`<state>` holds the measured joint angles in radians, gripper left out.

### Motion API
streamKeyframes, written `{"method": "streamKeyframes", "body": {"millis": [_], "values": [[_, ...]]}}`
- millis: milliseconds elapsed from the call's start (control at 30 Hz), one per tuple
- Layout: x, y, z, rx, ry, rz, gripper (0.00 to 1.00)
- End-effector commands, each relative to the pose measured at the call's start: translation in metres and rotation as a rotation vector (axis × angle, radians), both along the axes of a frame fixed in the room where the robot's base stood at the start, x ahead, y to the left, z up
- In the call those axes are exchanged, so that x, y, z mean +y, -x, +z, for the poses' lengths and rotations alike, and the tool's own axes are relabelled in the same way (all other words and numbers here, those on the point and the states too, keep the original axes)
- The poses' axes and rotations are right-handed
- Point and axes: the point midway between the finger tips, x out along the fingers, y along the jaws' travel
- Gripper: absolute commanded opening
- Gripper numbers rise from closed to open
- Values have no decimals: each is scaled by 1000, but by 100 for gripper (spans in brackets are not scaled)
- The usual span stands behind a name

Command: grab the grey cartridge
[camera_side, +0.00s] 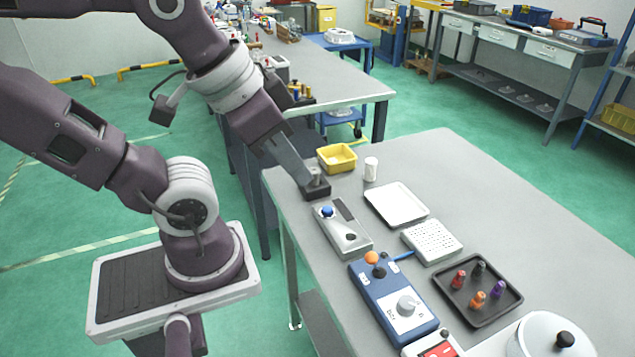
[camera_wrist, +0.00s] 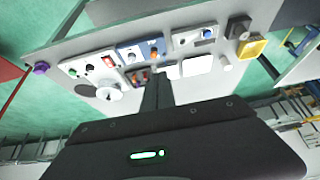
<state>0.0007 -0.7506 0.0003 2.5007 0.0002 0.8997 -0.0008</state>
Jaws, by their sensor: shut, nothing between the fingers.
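A small grey cylinder (camera_side: 316,175), which looks like the grey cartridge, stands upright in a black block (camera_side: 317,192) at the table's far left corner. The block also shows at the upper right of the wrist view (camera_wrist: 237,26); the cylinder is too small to make out clearly there. My gripper (camera_side: 305,178) overlaps the block's left side in the side view. In the wrist view its fingers (camera_wrist: 158,74) are together and empty, and the block lies well off to their right, so they look apart. The cylinder is not held.
A yellow bin (camera_side: 337,158) and a white cylinder (camera_side: 370,169) stand close to the block. A white tray (camera_side: 396,204), a grey device with a blue knob (camera_side: 345,230), a blue control box (camera_side: 393,300) and a dark tray of coloured pegs (camera_side: 463,305) lie nearer.

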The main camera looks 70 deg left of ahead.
Motion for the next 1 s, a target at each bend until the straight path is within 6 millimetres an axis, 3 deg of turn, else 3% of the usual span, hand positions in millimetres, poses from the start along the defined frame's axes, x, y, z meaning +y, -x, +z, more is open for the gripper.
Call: {"method": "streamKeyframes", "body": {"millis": [433, 733, 1000], "values": [[0, 0, 0, 0, 0, 0, 0], [0, 0, 0, 0, 0, 0, 56], [0, 0, 0, 2, -2, -1, 56]]}}
